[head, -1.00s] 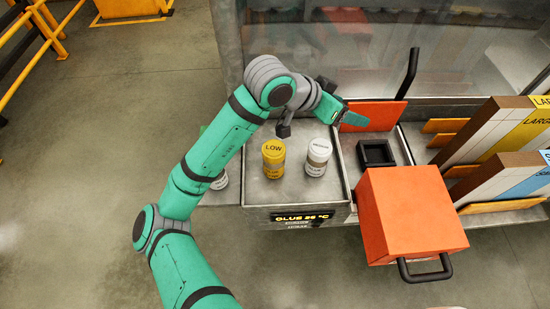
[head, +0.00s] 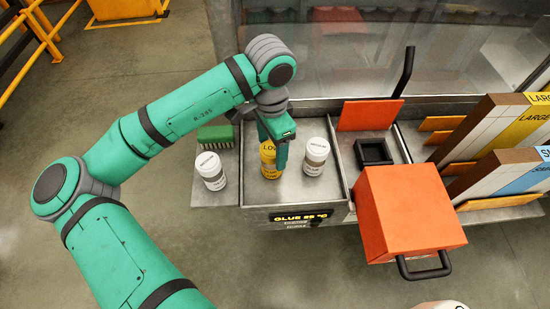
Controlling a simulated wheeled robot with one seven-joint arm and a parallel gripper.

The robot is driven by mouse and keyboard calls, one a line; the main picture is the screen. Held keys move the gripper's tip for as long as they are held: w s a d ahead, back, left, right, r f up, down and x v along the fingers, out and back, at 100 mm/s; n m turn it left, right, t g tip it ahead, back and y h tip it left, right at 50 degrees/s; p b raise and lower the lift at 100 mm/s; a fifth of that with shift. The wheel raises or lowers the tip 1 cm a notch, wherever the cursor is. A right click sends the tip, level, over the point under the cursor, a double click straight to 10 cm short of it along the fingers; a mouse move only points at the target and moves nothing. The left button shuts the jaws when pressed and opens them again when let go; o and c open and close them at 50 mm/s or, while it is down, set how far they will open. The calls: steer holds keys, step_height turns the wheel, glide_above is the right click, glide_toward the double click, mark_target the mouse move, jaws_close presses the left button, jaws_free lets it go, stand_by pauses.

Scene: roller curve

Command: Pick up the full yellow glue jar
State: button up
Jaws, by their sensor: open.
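A yellow jar (head: 268,171) with "LOW" on its lid stands upright in the metal tray (head: 325,193). My gripper (head: 275,149) is right at this jar, pointing down, with a green finger in front of the lid's right side. The gripper is open, and its other finger is hard to make out. Part of the lid is hidden, and I cannot tell whether the fingers touch the jar. How full the jar is does not show.
A white-lidded jar (head: 316,158) stands close to the right of the yellow one. Another white jar (head: 211,172) and a green brush (head: 215,136) are to the left. An orange box (head: 410,215) and a small black tray (head: 374,152) are to the right.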

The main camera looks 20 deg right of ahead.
steer(key=shift+d+f, duration=0.2)
steer(key=shift+f, duration=3.7)
steer(key=shift+c, duration=0.5)
steer(key=c, duration=1.1)
steer(key=shift+r, duration=0.1)
steer(key=shift+c, duration=0.2)
